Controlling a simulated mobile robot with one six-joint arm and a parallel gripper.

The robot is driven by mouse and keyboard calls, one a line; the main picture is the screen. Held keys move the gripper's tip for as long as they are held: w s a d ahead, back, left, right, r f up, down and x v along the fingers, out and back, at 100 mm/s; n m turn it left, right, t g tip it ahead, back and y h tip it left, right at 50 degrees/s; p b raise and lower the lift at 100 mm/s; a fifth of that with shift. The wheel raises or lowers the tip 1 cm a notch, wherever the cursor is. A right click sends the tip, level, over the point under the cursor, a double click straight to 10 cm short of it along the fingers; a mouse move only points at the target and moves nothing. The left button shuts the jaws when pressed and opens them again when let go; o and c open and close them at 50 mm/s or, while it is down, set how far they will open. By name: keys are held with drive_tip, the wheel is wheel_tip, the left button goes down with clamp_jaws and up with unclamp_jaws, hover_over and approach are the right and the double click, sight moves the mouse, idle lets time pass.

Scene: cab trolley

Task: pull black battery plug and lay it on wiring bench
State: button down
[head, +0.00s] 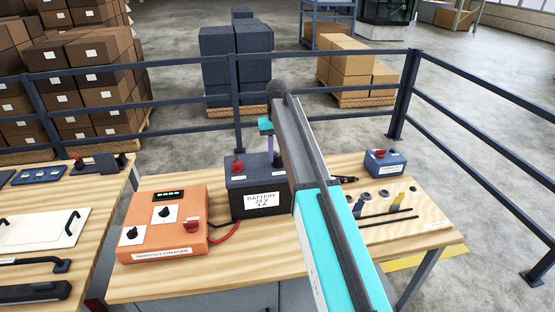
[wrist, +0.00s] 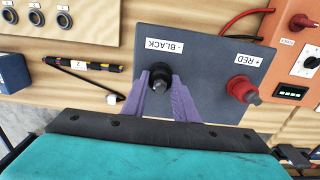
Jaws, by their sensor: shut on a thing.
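The black battery plug (wrist: 157,72) sits at the "- BLACK" label on the dark battery box (head: 245,205), which also shows in the wrist view (wrist: 210,45). My gripper (wrist: 161,88) has its purple fingers on either side of the plug and is shut on it. In the head view my gripper (head: 270,143) reaches down over the battery's far right top. I cannot tell whether the plug is seated or slightly raised. The red plug (wrist: 242,89) stands beside it at "+ RED". Neither of the two wooden benches is legibly marked as the wiring bench.
An orange charger (head: 165,225) stands left of the battery, with a red lead between. A small blue box (head: 385,163) and a panel of parts lie right. The left bench (head: 97,215) holds panels and handles. A dark railing (head: 180,62) runs behind.

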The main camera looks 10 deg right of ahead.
sight(278, 152)
drive_tip(key=shift+r+p, duration=0.3)
drive_tip(key=shift+r, duration=0.45)
drive_tip(key=shift+r+p, duration=1.1)
drive_tip(key=shift+r, duration=1.15)
drive_tip(key=shift+f, duration=0.1)
